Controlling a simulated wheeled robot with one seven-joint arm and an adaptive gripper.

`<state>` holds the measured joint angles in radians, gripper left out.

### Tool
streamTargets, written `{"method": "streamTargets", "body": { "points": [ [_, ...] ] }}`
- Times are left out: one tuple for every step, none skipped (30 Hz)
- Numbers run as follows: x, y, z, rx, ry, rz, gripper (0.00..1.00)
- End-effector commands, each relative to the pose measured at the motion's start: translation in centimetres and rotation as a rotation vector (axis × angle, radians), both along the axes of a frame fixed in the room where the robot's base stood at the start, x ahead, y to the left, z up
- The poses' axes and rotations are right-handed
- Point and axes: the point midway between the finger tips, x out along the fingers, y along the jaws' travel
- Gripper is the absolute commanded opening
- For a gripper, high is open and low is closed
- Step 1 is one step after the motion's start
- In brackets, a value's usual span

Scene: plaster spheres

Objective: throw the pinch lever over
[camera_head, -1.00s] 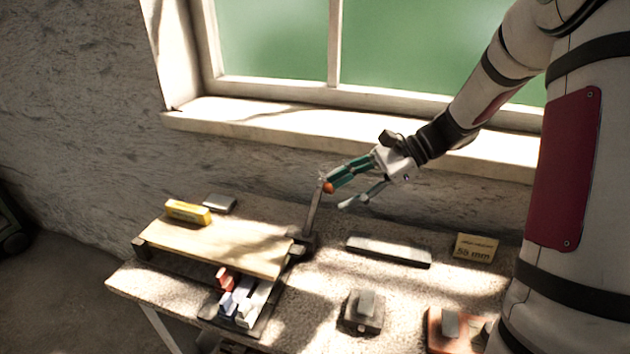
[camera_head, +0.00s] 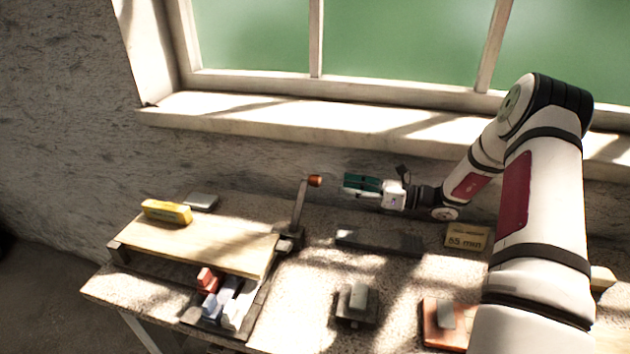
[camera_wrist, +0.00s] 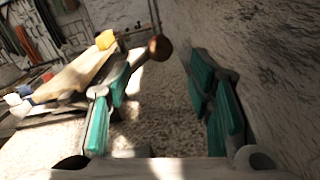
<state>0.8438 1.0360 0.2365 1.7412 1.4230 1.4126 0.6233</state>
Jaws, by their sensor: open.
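The pinch lever (camera_head: 299,207) is a dark metal bar rising nearly upright, leaning slightly right, from a bracket at the right end of a wooden board (camera_head: 200,240). Its orange-brown knob (camera_head: 315,180) sits at the top and points right. My gripper (camera_head: 346,184), with green finger pads, is open and empty, level with the knob and a short gap to its right. In the wrist view the knob (camera_wrist: 160,47) shows ahead, between and beyond the spread fingers (camera_wrist: 160,80). I see no contact with it.
A yellow block (camera_head: 167,211) lies on the board's far left. Red, blue and white pieces (camera_head: 225,295) sit below its front edge. A dark flat bar (camera_head: 380,242), a "55 mm" sign (camera_head: 466,237) and a small block on a base (camera_head: 357,303) stand right. The wall and windowsill (camera_head: 300,119) lie close behind.

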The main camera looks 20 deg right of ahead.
Motion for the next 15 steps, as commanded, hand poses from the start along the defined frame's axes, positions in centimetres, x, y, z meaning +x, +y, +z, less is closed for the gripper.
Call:
{"method": "streamTargets", "body": {
  "points": [
    [0.6,1.0,0.0,0.001,-0.001,0.004,0.48],
    [0.9,1.5,0.1,0.001,-0.001,0.005,0.48],
    [1.4,2.1,0.1,0.0,-0.001,0.005,0.48],
    [1.8,2.6,0.1,-0.001,-0.001,0.004,0.48],
    [2.2,3.1,0.0,-0.001,-0.001,0.004,0.48],
    [2.6,3.7,0.1,-0.001,-0.001,0.004,0.48],
    [3.0,4.1,0.1,-0.001,-0.001,0.004,0.48],
    [3.3,4.6,0.1,-0.001,-0.001,0.004,0.48],
    [3.7,5.1,0.0,-0.001,0.0,0.004,0.48],
    [4.0,5.5,0.0,-0.001,-0.001,0.004,0.48],
    [4.3,5.9,0.1,0.0,0.0,0.003,0.48],
    [4.6,6.3,0.0,0.0,0.0,0.003,0.48],
    [4.8,6.6,0.0,-0.001,-0.001,0.004,0.48],
    [5.0,6.9,0.0,-0.002,0.0,0.003,0.48],
    [5.3,7.2,0.0,-0.001,0.0,0.002,0.48]
  ]
}}
